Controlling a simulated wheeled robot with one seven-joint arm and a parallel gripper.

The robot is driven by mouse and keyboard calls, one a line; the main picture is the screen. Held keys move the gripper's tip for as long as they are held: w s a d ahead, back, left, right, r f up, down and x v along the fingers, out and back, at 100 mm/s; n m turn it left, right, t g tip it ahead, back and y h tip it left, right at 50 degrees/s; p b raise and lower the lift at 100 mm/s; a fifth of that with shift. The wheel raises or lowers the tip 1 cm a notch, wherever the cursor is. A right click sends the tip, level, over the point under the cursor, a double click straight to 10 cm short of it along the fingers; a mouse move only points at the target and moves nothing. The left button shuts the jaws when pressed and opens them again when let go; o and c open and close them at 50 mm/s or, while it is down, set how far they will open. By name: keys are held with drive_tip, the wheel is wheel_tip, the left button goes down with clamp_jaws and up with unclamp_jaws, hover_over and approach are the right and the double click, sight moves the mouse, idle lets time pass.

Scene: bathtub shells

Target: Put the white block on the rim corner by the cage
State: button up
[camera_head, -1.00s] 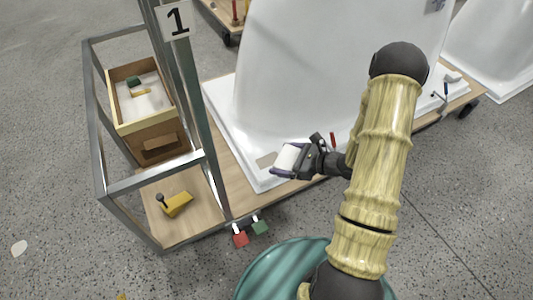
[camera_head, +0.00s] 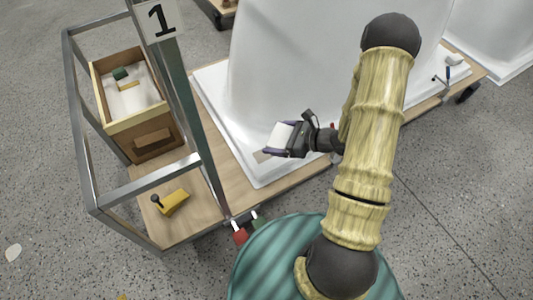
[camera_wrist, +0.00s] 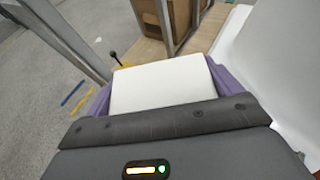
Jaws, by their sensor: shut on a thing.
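My gripper (camera_head: 284,140) is shut on the white block (camera_head: 281,135), which also shows between the purple-edged fingers in the wrist view (camera_wrist: 162,84). In the head view the block is over the near-left corner of the white bathtub shell's rim (camera_head: 262,170). I cannot tell whether it touches the rim. The cage (camera_head: 95,130), a grey metal frame with a sign "1" (camera_head: 160,20), stands just left of this rim corner. The block hides part of the rim.
In the cage are a wooden box (camera_head: 150,118) holding a few small things and a yellow tool with a black knob (camera_head: 173,203). Red and green padlocks (camera_head: 239,233) hang at the cage's front corner. The bare board (camera_head: 222,170) shows between cage and shell.

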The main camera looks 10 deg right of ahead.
drive_tip(key=s+a+f+n+g+b, duration=0.1)
drive_tip(key=s, duration=0.1)
drive_tip(key=s+a+f+n+g+y+b, duration=0.1)
drive_tip(key=a+n+g, duration=0.1)
drive_tip(key=shift+s+f+g+y, duration=0.3)
drive_tip(key=shift+s+f, duration=0.05)
drive_tip(key=shift+s, duration=0.05)
drive_tip(key=s+f+n+g+h+b, duration=0.3)
drive_tip(key=s+f+n+g+b, duration=0.45)
drive_tip(key=s+n+g, duration=0.55)
drive_tip(key=d+f+n+g+h+b, duration=0.2)
drive_tip(key=d+f+n+h+b, duration=0.2)
drive_tip(key=d+n+h, duration=0.35)
drive_tip(key=d+f+n+g+h+b, duration=0.1)
drive_tip(key=d+f+n+h+b, duration=0.2)
drive_tip(key=d+n+h, duration=0.45)
drive_tip(key=w+d+f+n+t+h+b, duration=0.1)
drive_tip(key=w+d+n+t+h+b, duration=0.1)
drive_tip(key=w+n+t+h+b, duration=0.5)
drive_tip(key=w+d+f+n+t+h, duration=0.1)
drive_tip(key=w+d+f+n+t, duration=0.3)
drive_tip(key=w, duration=0.8)
drive_tip(key=w+a+n+t+y+b, duration=0.6)
drive_tip(key=w+a+n+t+y, duration=0.1)
drive_tip(key=w+a+n+t, duration=0.6)
drive_tip(key=w+a, duration=0.2)
drive_tip(key=a, duration=0.2)
drive_tip(key=shift+w+a+r+b, duration=0.3)
drive_tip(key=shift+a+r, duration=0.05)
drive_tip(key=shift+r, duration=0.05)
